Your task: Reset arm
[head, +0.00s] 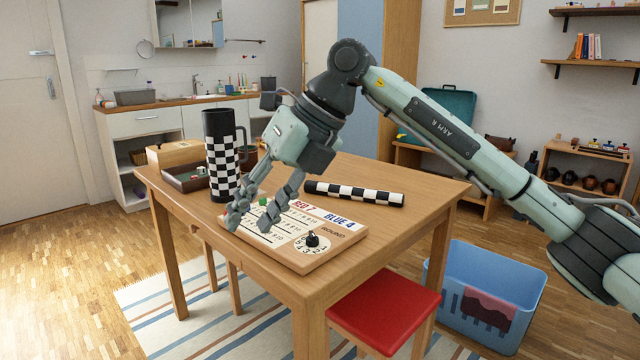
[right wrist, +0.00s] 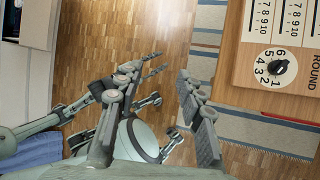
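My right arm comes in from the right in the head view. My right gripper (head: 250,219) points down and hides part of the left side of the scoreboard (head: 296,262). In the right wrist view the gripper's fingers (right wrist: 168,76) are spread, with floor and nothing held between them. The scoreboard (right wrist: 233,60) lies to their right there, apart from them. It carries "RED 7", "BLUE 4" and a round dial with a black knob (head: 312,240); the knob also shows in the wrist view (right wrist: 278,67). A green peg (head: 263,201) sits on the board. My left gripper is not in view.
Floor at the left is free.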

